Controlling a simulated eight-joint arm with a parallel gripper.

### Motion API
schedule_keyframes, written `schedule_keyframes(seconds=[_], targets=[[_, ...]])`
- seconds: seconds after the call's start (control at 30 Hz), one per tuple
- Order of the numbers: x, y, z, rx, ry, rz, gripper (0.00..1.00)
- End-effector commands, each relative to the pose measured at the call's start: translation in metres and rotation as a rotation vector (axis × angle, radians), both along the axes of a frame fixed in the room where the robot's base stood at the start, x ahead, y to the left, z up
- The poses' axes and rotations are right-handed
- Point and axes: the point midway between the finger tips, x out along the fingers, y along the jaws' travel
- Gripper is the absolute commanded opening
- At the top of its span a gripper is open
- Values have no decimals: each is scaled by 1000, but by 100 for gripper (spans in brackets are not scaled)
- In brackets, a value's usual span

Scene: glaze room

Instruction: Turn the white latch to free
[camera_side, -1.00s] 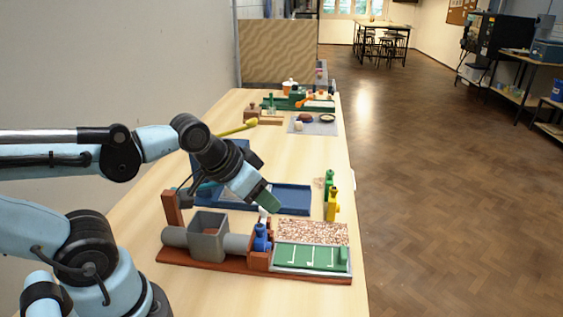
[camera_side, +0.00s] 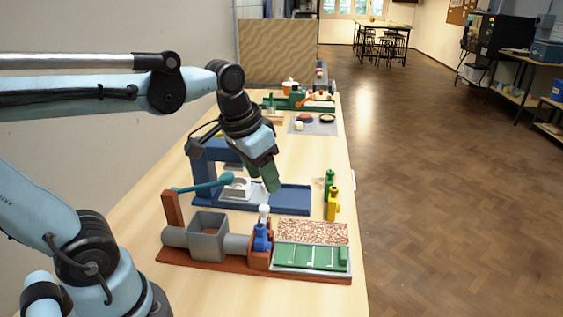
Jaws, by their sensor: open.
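A small white piece (camera_side: 264,209), the likeliest white latch, stands on top of a blue part (camera_side: 262,236) of the near fixture. The fixture has a reddish-brown base (camera_side: 210,270). The white piece is small here, so its exact turn is hard to read. My gripper (camera_side: 272,182) is above and slightly beyond it, apart from it, with green fingertips pointing down. The gripper is open, and I see nothing held in it.
The fixture also carries a grey box (camera_side: 208,237), a brown post (camera_side: 172,211) and a green panel (camera_side: 308,257). Behind stands a blue frame (camera_side: 282,199) with a teal handle (camera_side: 205,185). Green (camera_side: 329,185) and yellow (camera_side: 332,205) pieces stand at right.

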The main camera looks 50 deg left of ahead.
Motion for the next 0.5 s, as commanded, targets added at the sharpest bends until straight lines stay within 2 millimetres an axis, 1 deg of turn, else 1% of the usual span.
schedule_keyframes(seconds=[0.03,0.1,0.23,0.4,0.5], targets=[[5,4,9,-1,59,2,50],[9,9,18,-3,136,3,50],[13,15,30,-10,247,1,50],[15,19,36,-16,313,0,50],[14,19,33,-17,321,-1,50]])
